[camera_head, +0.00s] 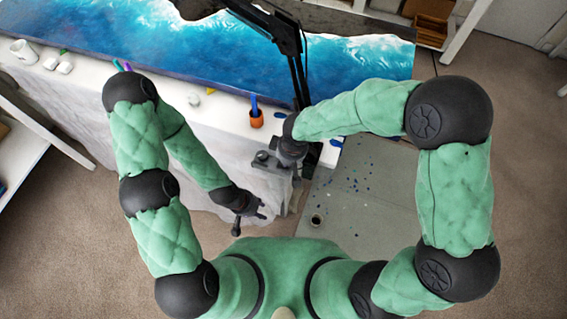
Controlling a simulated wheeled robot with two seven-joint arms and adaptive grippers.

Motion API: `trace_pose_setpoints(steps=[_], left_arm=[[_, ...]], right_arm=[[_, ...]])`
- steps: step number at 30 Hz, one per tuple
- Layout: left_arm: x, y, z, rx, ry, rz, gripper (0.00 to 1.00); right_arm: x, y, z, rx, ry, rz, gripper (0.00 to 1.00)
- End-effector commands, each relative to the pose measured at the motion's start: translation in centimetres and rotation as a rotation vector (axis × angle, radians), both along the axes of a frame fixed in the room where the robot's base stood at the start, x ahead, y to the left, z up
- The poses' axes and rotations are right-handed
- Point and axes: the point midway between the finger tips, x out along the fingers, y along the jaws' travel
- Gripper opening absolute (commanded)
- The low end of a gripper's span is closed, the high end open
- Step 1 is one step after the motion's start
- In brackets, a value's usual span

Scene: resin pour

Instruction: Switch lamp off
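The black lamp (297,75) has a jointed arm that rises from the table's near edge and leans over the blue resin picture, reaching the top of the view. My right gripper (294,180) points down beside the lamp's lower end and the grey clamp at the table edge. Its fingers are hard to separate from the dark parts there, so contact cannot be told. My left gripper (251,217) hangs in front of the white table cloth, left of the lamp's base. Its fingers are spread and empty.
The white-covered table (213,124) carries the blue resin panel (190,50), an orange cup (256,119) with a blue stick, and a white mug (24,51). A paint-spotted grey mat (365,190) lies on the carpet at right. Shelves stand at the left and upper right.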

Motion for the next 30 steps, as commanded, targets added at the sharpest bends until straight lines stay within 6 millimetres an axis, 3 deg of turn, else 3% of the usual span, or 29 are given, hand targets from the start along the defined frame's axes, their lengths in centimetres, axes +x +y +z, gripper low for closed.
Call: trace_pose_setpoints(steps=[17, 30], left_arm=[[0.0, 0.0, -0.4, 0.0, 0.0, 0.0, 0.4], [0.0, 0.0, 1.7, 0.0, 0.0, 0.0, 0.4]], right_arm=[[0.0, 0.0, -0.4, 0.0, 0.0, 0.0, 0.0], [0.0, 0.0, 2.4, 0.0, -0.002, 0.001, 0.0]])
